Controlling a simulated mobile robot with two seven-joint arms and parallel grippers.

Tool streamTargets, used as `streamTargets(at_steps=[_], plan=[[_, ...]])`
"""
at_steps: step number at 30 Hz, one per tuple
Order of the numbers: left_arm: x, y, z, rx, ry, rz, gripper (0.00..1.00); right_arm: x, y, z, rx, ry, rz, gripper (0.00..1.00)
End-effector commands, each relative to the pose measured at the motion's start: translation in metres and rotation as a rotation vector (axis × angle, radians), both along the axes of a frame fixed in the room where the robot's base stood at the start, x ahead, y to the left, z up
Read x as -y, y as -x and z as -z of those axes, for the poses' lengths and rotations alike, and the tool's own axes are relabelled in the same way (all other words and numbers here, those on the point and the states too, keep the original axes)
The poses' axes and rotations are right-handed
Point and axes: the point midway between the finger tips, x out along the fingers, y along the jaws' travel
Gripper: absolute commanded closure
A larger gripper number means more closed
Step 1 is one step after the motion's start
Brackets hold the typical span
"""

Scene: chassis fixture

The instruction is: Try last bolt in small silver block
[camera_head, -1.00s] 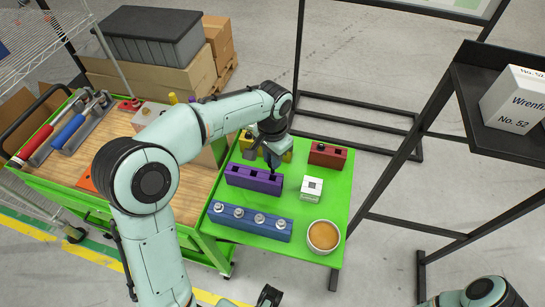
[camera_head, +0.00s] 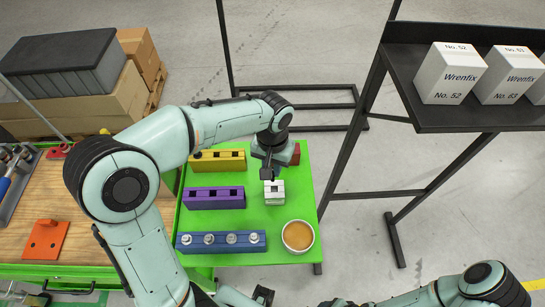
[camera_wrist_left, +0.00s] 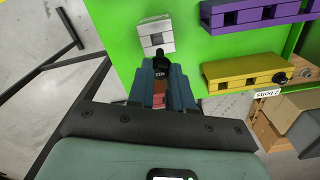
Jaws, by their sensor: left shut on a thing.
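The small silver block (camera_head: 274,196) stands on the green table right of the purple block; the wrist view shows it (camera_wrist_left: 155,36) just ahead of my fingers. My left gripper (camera_head: 268,172) is shut on a black-headed bolt (camera_wrist_left: 161,66), at the block's far edge in the head view. Whether the bolt touches the block I cannot tell. The bolt's lower part is hidden. My right arm shows at the bottom right of the head view, but I cannot make out its gripper.
A purple block (camera_head: 213,198), a yellow block (camera_head: 218,160) and a blue block (camera_head: 221,242) with several silver bolts stand at left. A red block (camera_head: 296,154) is partly hidden behind my gripper. A bowl (camera_head: 298,237) sits in front of the silver block. A dark shelf (camera_head: 470,118) rises at right.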

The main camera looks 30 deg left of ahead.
Motion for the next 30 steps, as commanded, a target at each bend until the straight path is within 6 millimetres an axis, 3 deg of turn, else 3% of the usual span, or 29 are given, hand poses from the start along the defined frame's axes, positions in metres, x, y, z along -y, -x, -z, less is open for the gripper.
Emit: streamTargets(at_steps=[8, 21, 30], plan=[[0.002, 0.004, 0.006, -0.001, 0.001, -0.027, 1.00, 0.000, 0.002, 0.004, -0.002, 0.000, 0.000, 0.41], [0.001, 0.004, 0.038, -0.002, 0.001, -0.026, 1.00, 0.000, 0.015, 0.029, -0.017, 0.000, 0.000, 0.41], [0.001, 0.003, 0.040, 0.000, 0.001, -0.026, 1.00, 0.000, 0.015, 0.030, -0.018, -0.001, 0.000, 0.41]])
